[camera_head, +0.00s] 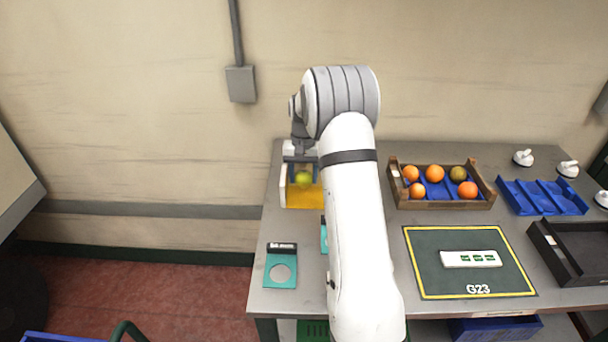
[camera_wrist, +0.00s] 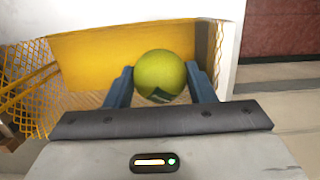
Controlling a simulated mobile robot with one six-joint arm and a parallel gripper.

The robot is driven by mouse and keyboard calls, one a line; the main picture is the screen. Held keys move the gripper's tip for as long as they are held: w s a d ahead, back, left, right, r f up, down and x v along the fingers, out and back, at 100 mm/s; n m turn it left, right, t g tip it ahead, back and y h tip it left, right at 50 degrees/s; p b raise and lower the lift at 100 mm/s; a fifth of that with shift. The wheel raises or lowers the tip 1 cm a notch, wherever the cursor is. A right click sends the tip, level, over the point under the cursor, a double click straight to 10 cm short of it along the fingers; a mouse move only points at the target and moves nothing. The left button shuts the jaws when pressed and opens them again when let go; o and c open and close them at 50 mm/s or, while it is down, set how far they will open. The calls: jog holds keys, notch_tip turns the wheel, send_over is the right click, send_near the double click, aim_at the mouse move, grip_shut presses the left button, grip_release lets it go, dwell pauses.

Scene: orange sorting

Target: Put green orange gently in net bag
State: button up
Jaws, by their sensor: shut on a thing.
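The green orange (camera_wrist: 160,75) is yellow-green and sits between the two blue fingers of my gripper (camera_wrist: 160,90) in the wrist view. My gripper is shut on it. In the head view the green orange (camera_head: 303,180) shows below my gripper (camera_head: 302,172), over the yellow net bag (camera_head: 305,197) in its white frame. In the wrist view the yellow net bag (camera_wrist: 85,55) spreads behind and beside the fruit, with mesh at the left and right. I cannot tell how far the fruit is above the bag's bottom. My arm hides the bag's right part in the head view.
A wooden crate (camera_head: 440,203) with several oranges and a darker fruit stands right of my arm. A blue tray (camera_head: 541,197), a black tray (camera_head: 570,250) and a dark green mat (camera_head: 440,280) lie further right. A teal gauge (camera_head: 281,272) lies in front of the bag.

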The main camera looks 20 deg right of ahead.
jog(key=shift+f+b, duration=0.35)
jog(key=shift+f, duration=0.3)
jog(key=o, duration=1.1)
jog(key=shift+c, duration=0.2)
jog(key=shift+r+p, duration=2.55)
jog(key=shift+r, duration=1.5)
